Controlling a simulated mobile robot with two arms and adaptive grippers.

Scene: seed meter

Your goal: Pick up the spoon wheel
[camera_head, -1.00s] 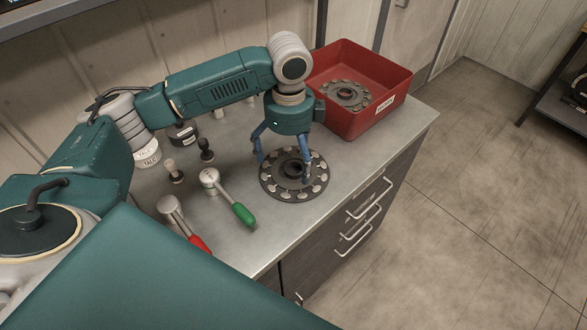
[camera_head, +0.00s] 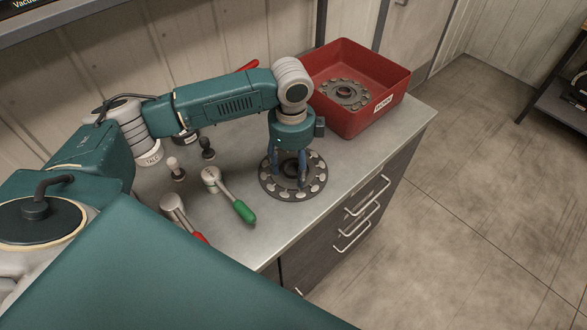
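A dark round spoon wheel (camera_head: 272,186) with pale spoons around its rim lies flat on the grey counter. My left gripper (camera_head: 289,182) points down over its middle. The wheel looks to be still resting on the counter. A second, similar wheel (camera_head: 346,94) lies in the red bin (camera_head: 362,121) behind. My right gripper is not in view.
Left of the wheel stand a green-handled tool (camera_head: 243,211), a red-handled tool (camera_head: 174,206), a black knob (camera_head: 207,148) and a white-topped knob (camera_head: 174,168). The counter's front edge is close to the wheel, with drawers below. Bare counter lies to the right.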

